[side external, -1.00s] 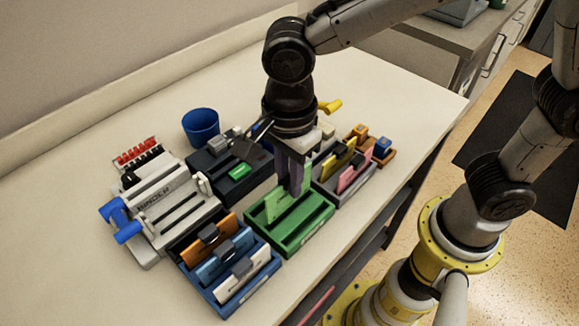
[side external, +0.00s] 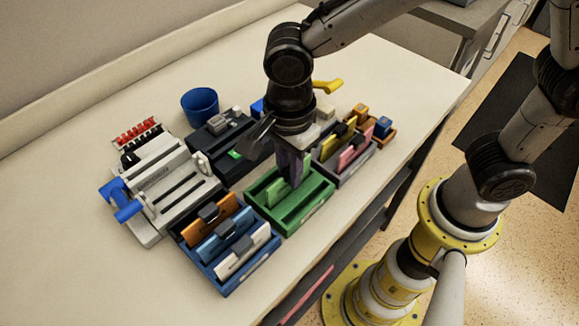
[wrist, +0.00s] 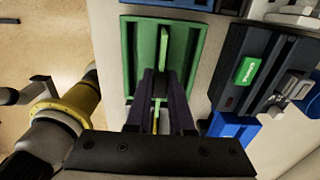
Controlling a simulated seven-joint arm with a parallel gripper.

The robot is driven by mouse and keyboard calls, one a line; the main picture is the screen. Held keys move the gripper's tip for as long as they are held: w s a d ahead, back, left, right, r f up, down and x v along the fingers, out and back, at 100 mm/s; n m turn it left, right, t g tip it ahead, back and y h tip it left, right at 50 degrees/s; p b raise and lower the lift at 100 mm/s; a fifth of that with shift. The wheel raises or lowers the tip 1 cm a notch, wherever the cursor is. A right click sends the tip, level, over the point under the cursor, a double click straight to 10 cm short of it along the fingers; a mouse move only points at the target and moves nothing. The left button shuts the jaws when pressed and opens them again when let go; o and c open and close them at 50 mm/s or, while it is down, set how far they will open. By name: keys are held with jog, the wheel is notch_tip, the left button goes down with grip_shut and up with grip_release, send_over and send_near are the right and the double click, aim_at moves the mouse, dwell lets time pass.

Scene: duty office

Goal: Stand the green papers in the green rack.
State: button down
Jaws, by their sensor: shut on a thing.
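The green rack (side external: 305,217) stands on the table below my gripper; it also shows in the wrist view (wrist: 131,60). The green papers (side external: 271,191) stand on edge in the rack, in line with its slot. In the wrist view their thin pale green top edge (wrist: 163,46) runs lengthwise beyond my fingers. My gripper (side external: 291,180) points down and is shut on the green papers, inside the rack's outline. The fingers hide the middle of the papers, and their lower edge is hidden, so I cannot tell whether they touch the rack's floor.
A blue rack (side external: 225,287) with orange, blue and white papers stands close at the left. A grey rack (side external: 352,172) with yellow and pink papers stands at the right. Behind are a dark tray (side external: 208,150), a binding machine (side external: 150,190) and a blue cup (side external: 200,103).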

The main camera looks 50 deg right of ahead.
jog(key=c, duration=0.7)
grip_release()
jog(key=shift+r, duration=4.5)
